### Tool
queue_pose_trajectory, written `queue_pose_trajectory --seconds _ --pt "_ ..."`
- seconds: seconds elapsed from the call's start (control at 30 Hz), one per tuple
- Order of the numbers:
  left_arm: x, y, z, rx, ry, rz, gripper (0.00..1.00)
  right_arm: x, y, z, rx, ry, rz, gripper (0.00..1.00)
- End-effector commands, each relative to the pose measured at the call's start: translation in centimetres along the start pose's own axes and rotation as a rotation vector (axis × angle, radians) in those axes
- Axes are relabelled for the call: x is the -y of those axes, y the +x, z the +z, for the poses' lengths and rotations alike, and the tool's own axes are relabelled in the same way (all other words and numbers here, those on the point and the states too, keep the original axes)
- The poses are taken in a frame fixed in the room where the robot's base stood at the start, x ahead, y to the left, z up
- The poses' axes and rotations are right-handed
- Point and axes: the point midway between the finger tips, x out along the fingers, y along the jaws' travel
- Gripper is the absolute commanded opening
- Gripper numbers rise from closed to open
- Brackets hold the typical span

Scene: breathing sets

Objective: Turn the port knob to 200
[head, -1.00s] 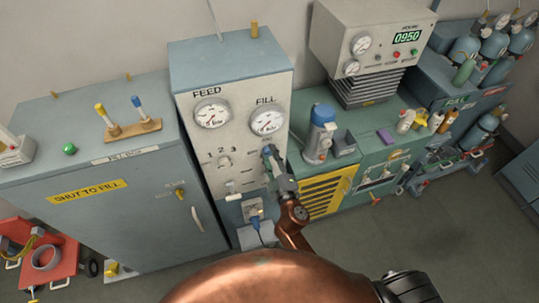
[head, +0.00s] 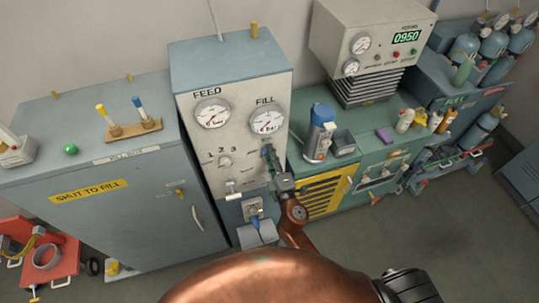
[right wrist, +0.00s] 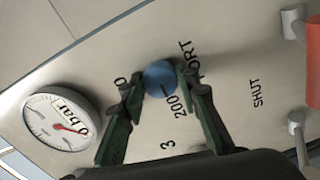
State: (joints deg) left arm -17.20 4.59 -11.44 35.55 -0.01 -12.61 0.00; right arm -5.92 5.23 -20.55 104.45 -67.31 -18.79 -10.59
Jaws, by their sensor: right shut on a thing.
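The port knob (right wrist: 160,78) is a round blue knob on the pale panel, beside the word PORT, in the right wrist view. A dark mark at its edge points roughly toward the printed 200 (right wrist: 178,108). My right gripper (right wrist: 159,83) is shut on the knob, with one dark green finger on each side. Part of another label is hidden behind the left finger, leaving a 0 visible. In the head view my right gripper (head: 268,152) reaches the panel below the FILL gauge (head: 266,121) and hides the knob. My left gripper is not in view.
The FEED gauge (head: 212,114) and a 1-2-3 selector (head: 224,161) are left of my gripper. A white lever (head: 233,189) sits below the selector. A blue-topped device (head: 320,133) stands on the green bench to the right.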

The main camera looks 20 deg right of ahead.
Motion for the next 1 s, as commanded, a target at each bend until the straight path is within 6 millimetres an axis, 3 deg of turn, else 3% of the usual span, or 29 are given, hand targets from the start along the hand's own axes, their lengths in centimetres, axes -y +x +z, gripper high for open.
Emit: queue_pose_trajectory --seconds 0.2,0.23,0.47,0.77,1.0 --pt "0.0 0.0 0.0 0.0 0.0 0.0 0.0 0.1 0.0 -0.1 -0.001 -0.002 -0.002 0.05" --pt "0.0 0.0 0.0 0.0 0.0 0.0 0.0 0.1 0.0 -0.1 -0.001 -0.002 -0.002 0.31" --pt "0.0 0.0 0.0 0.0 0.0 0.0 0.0 0.1 0.0 0.0 0.0 -0.001 -0.001 0.47" --pt "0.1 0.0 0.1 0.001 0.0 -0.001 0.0 0.1 -0.1 0.0 0.0 0.0 -0.001 0.47" --pt "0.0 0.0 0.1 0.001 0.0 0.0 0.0 0.1 -3.0 0.1 0.002 0.002 -0.003 0.47"
